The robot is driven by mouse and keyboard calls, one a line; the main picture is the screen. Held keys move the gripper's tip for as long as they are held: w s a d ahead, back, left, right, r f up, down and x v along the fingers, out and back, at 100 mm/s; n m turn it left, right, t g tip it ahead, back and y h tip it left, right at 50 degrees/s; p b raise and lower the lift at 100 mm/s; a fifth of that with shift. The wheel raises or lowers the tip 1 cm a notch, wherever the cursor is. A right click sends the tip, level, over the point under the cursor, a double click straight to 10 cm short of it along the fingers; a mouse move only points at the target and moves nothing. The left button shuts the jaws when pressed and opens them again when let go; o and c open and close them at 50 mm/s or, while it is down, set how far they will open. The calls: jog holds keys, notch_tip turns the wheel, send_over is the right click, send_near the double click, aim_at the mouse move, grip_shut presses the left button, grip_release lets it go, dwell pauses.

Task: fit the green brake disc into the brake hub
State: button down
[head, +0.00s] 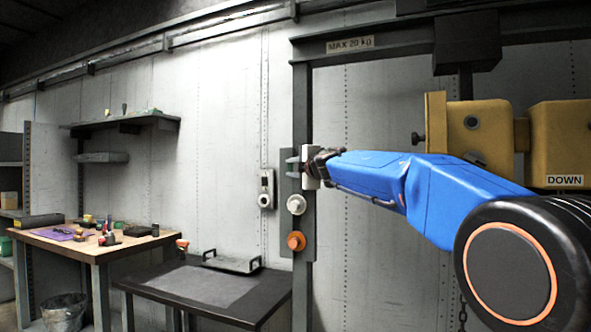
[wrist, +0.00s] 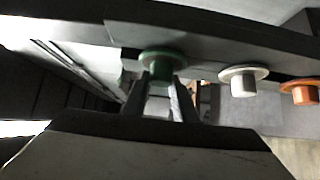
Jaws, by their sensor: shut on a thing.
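The green brake disc (wrist: 162,68) is a flanged round piece with a short stem. In the wrist view it sits between the fingertips of my gripper (wrist: 162,88), which is shut on it. It is against or very close to the grey panel (wrist: 205,50); I cannot tell whether it touches. I cannot pick out the brake hub with certainty; any seat behind the disc is hidden.
A white flanged piece (head: 296,205) and an orange one (head: 296,241) stick out of the panel below my gripper. A white wall box (head: 266,188) hangs to the left. A dark table (head: 200,285) and a cluttered workbench (head: 90,245) stand further left.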

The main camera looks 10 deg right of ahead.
jog(key=shift+s+a, duration=0.35)
jog(key=shift+s, duration=0.1)
dwell(0.4)
jog(key=c, duration=2.1)
grip_release()
grip_shut()
jog(key=shift+s+a, duration=0.6)
jog(key=shift+s, duration=0.25)
jog(key=shift+s+a, duration=0.6)
jog(key=shift+s, duration=0.2)
jog(key=shift+w+d, duration=0.1)
jog(key=shift+w+d, duration=0.6)
jog(key=shift+w, duration=0.25)
jog(key=shift+w+d, duration=0.6)
jog(key=shift+w, duration=0.25)
jog(key=shift+s+a, duration=0.1)
jog(key=shift+a, duration=0.05)
